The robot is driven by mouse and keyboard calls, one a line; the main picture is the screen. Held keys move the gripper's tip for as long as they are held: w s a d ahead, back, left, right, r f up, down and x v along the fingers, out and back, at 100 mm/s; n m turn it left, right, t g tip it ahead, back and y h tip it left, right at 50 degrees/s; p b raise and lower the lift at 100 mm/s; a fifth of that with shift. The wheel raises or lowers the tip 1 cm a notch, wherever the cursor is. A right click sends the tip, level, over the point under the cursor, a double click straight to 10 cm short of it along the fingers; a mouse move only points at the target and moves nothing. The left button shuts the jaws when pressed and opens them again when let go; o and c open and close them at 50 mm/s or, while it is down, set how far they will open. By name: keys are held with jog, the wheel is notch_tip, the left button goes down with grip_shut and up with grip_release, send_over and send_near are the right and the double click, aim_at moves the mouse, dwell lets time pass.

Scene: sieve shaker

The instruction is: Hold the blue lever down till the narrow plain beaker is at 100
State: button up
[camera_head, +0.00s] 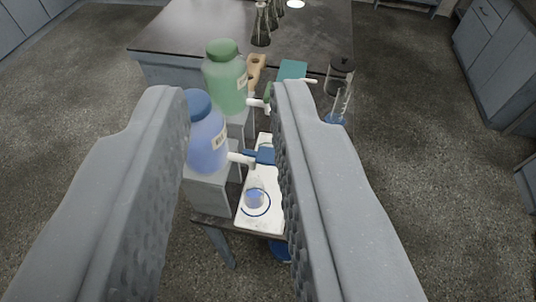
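The blue lever (264,154) sits at the end of a white spout on the blue bottle (206,140); the right finger hides part of it. A small clear beaker (254,198) with blue in it stands below on a white tray (247,222), within a dark blue ring. I cannot tell for sure if it is the narrow plain one, and its marks are too small to read. My gripper (231,88) is open and empty. Its fingers frame the bottles, nearer the camera, and I see no contact with the lever.
A green bottle (226,82) with a green lever (268,92) stands behind the blue one. A tall glass vessel (340,76) is at the right. A wooden piece (256,68) and a teal item (292,70) lie behind. A dark-topped bench (190,28) is at the back. Floor lies open on both sides.

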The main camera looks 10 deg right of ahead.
jog(key=w+f+g+p, duration=0.1)
jog(key=w+f+p, duration=0.1)
jog(key=w+f, duration=0.1)
jog(key=w+f+g+p, duration=0.1)
jog(key=w+f+p, duration=0.1)
jog(key=w+f, duration=0.1)
jog(key=w+a+f+m+g+h+p, duration=0.1)
jog(key=w+f+p, duration=0.1)
jog(key=w, duration=0.2)
jog(key=shift+w+f+p, duration=0.25)
jog(key=shift+f+p, duration=0.1)
jog(key=shift+f, duration=0.05)
grip_shut()
jog(key=w+d+f+m+g+p, duration=0.1)
jog(key=w+f+p, duration=0.2)
jog(key=f, duration=0.4)
jog(key=w+d+f+m+g+h+p, duration=0.1)
jog(key=w+d+f+g+p, duration=0.1)
jog(key=f, duration=0.5)
jog(key=shift+w+f+g+p, duration=0.3)
jog(key=shift+w+p, duration=0.1)
jog(key=shift+p, duration=0.35)
